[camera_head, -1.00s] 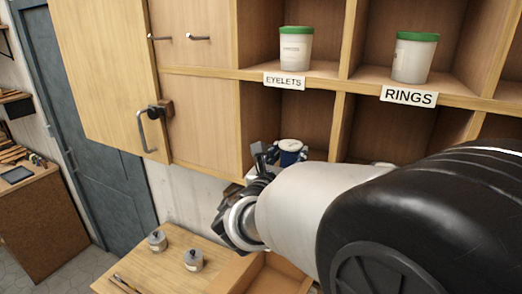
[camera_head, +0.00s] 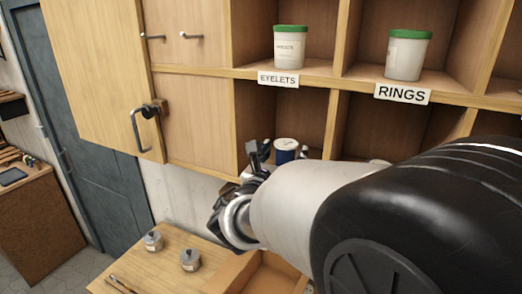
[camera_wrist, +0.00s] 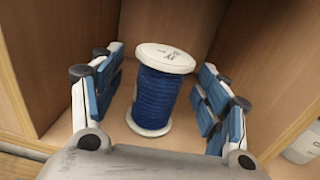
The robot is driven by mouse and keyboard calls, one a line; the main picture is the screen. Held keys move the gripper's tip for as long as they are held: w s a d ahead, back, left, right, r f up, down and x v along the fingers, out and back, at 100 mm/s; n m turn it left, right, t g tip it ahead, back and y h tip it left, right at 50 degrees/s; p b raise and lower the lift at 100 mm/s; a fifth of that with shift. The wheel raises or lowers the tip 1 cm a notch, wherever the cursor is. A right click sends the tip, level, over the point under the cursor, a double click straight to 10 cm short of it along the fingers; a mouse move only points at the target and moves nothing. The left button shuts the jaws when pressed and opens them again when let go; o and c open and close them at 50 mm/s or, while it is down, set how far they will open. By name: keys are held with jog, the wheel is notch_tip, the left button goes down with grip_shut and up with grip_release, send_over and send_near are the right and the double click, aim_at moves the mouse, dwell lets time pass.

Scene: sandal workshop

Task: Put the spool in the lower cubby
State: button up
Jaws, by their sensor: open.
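The spool (camera_wrist: 159,90) has white ends and is wound with blue thread. In the wrist view it stands upright on the floor of a wooden cubby (camera_wrist: 202,18), between the two blue-padded fingers of my gripper (camera_wrist: 155,95). The fingers are spread, with a gap on each side of the spool. In the head view the spool (camera_head: 286,147) shows in the lower cubby (camera_head: 303,110) under the EYELETS label; my arm hides its lower part. My gripper (camera_head: 262,158) is partly seen there beside the spool.
Green-lidded tubs marked EYELETS (camera_head: 289,48) and RINGS (camera_head: 408,55) stand in the upper cubbies. A cabinet door (camera_head: 95,75) is at left. Two grey jars (camera_head: 153,241) stand on a table below, near a wooden box (camera_head: 262,280).

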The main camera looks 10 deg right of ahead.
jog(key=b+v, duration=0.2)
jog(key=v, duration=1)
jog(key=s+d+f+m+g, duration=0.4)
jog(key=s+d+m+g, duration=0.1)
jog(key=s+d+m, duration=0.2)
jog(key=s+d+f+m+g, duration=0.4)
jog(key=s+d+m+g, duration=0.15)
jog(key=d+m, duration=0.2)
jog(key=s+f+m+g+y, duration=0.25)
jog(key=s+f+m, duration=0.25)
jog(key=s+m, duration=0.3)
jog(key=s+a+f+m+t+y, duration=0.1)
jog(key=s+a+m+t+y, duration=0.1)
jog(key=a+m+y, duration=0.4)
jog(key=s+a+m, duration=0.1)
jog(key=a, duration=0.1)
jog(key=shift+s+a, duration=0.2)
jog(key=shift+a, duration=0.15)
jog(key=shift+f+m+y, duration=0.2)
jog(key=shift+m+y, duration=0.05)
